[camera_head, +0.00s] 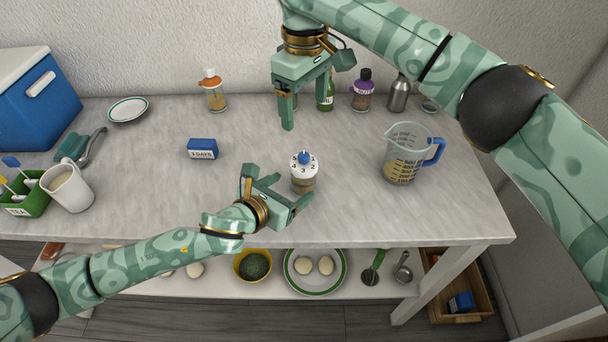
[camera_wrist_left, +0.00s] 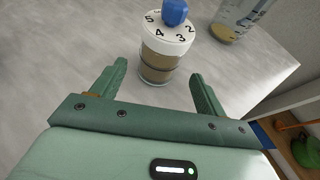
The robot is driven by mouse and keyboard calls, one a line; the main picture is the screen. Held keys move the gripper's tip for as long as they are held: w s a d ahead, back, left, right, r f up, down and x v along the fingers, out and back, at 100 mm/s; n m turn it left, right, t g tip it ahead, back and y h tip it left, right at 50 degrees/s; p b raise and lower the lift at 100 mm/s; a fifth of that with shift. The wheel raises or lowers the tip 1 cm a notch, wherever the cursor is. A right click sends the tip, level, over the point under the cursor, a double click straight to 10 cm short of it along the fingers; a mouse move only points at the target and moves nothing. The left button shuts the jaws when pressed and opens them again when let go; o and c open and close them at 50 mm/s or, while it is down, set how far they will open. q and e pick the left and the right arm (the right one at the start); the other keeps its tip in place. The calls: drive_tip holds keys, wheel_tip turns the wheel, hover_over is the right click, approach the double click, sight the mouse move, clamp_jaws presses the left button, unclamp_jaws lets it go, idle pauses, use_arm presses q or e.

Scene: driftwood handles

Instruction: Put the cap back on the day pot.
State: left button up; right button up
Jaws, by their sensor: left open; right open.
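The day pot (camera_head: 303,184) is a small clear jar with tan contents, standing upright on the table. A white numbered cap (camera_head: 304,165) with a blue knob sits on its top; I cannot tell how firmly it is seated. In the left wrist view, the pot (camera_wrist_left: 158,66) and the cap (camera_wrist_left: 167,34) show just ahead of the fingers. My left gripper (camera_head: 277,186) is open, low beside the pot on its near left side, holding nothing. My right gripper (camera_head: 306,108) is open and empty, above the table behind the pot.
A blue block marked "3 DAYS" (camera_head: 202,149) lies left of the pot. A measuring jug (camera_head: 402,165) stands to its right. Several bottles and jars line the back. A white cup (camera_head: 68,188) and green caddy (camera_head: 27,196) stand at the left.

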use_arm(q)
drive_tip(key=p+v, duration=0.2)
drive_tip(key=v, duration=0.8)
drive_tip(key=shift+a, duration=0.1)
use_arm(e)
wheel_tip(320, 180, up, 3)
drive_tip(key=shift+s+r, duration=0.1)
drive_tip(key=shift+s, duration=0.05)
use_arm(q)
drive_tip(key=shift+s+f, duration=0.1)
